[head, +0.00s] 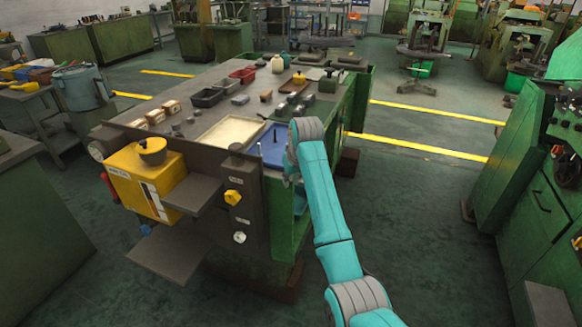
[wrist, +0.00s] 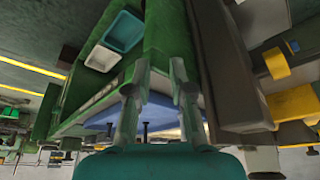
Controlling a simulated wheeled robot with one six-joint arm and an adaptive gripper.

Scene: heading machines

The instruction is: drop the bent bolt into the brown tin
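My gripper (wrist: 160,70) is open in the wrist view, its two grey fingers apart with nothing seen between them. In the head view my arm's end reaches over the bench's near right edge and mostly hides the gripper. A blue tray (head: 270,156) lies there, with thin dark bolts (head: 262,142) standing in it. The wrist view also shows the blue tray (wrist: 165,131) and dark bolts (wrist: 145,130) beyond the fingers. I cannot tell which bolt is bent. I cannot clearly pick out a brown tin; several small brown boxes (head: 155,116) stand on the bench's left side.
A cream tray (head: 230,131) lies left of the blue one. Dark bins (head: 207,97), a red bin (head: 243,75) and bottles (head: 278,64) stand farther back. A yellow box (head: 145,180) and grey plates project from the bench's front. Open floor lies to the right.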

